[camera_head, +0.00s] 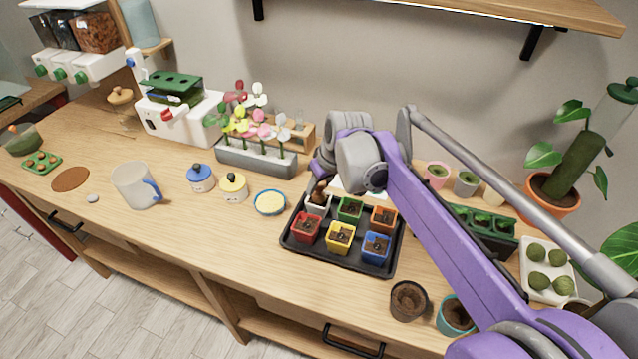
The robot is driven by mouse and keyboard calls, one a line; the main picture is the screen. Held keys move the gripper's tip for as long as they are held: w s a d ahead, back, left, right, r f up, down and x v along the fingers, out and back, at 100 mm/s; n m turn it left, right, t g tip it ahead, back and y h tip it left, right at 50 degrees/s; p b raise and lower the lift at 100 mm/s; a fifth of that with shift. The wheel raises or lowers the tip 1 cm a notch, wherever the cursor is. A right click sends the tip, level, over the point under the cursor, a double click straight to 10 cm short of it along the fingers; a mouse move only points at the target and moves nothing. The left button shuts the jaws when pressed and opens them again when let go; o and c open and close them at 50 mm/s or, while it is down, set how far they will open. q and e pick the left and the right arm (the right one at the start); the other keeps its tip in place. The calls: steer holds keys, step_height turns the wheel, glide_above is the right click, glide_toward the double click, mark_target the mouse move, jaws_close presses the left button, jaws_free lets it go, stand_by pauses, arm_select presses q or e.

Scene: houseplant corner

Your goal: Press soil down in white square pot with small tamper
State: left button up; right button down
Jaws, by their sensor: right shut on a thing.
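The white square pot (317,206) stands in the back left place of a black tray (290,243). My right gripper (320,181) is directly above this pot, shut on the small tamper (319,193). Only a brown part of the tamper shows, at the pot's mouth. I cannot tell whether its foot touches the soil. The soil in the white pot is mostly hidden by the tamper and gripper. My left gripper is not in view.
Red (306,229), yellow (340,238), blue (376,249), green (350,209) and orange (383,218) pots share the tray. A flower planter (255,160) stands behind. A yellow-filled bowl (270,202) is left of the tray. A dark pot (408,300) stands at front right.

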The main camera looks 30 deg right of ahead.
steer(key=shift+f, duration=0.35)
steer(key=shift+f, duration=0.1)
stand_by(1.3)
steer(key=shift+r+p, duration=2.7)
steer(key=shift+r, duration=0.9)
steer(key=shift+f, duration=0.1)
